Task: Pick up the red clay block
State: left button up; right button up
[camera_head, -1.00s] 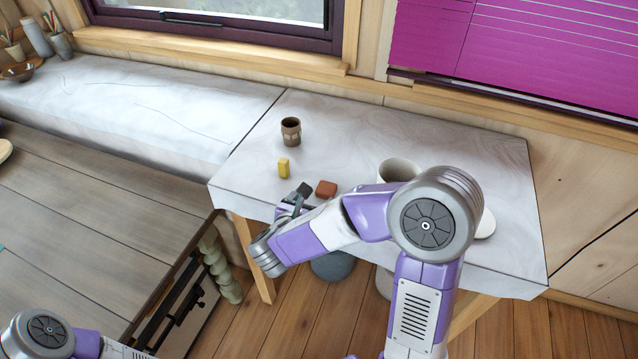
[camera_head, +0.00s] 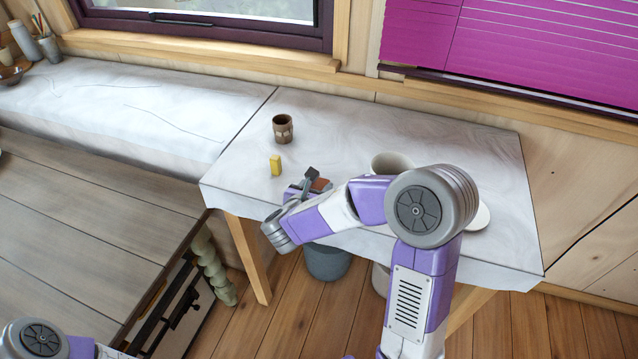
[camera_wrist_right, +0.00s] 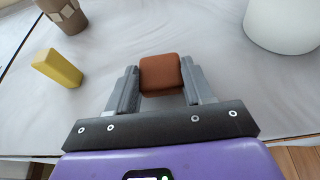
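The red clay block (camera_head: 320,185) lies on the small white-topped table, partly hidden by my right gripper (camera_head: 308,180) in the head view. In the right wrist view the block (camera_wrist_right: 161,74) sits between the tips of the right gripper's two fingers (camera_wrist_right: 161,86). The fingers are open, one on each side of the block, with a small gap at the left finger; I cannot tell whether the right finger touches it. My left gripper is out of view; only part of my left arm shows at the lower left.
A yellow block (camera_head: 275,164) and a brown patterned cup (camera_head: 283,128) stand left of and behind the red block. A white pot (camera_head: 391,161) stands to the right, partly behind my arm. The table (camera_head: 465,150) is clear at the back. A grey bucket (camera_head: 328,262) is below.

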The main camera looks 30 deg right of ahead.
jog(key=c, duration=0.7)
jog(key=shift+o, duration=0.2)
notch_tip(320, 180, up, 10)
jog(key=p, duration=0.3)
jog(key=shift+p, duration=0.3)
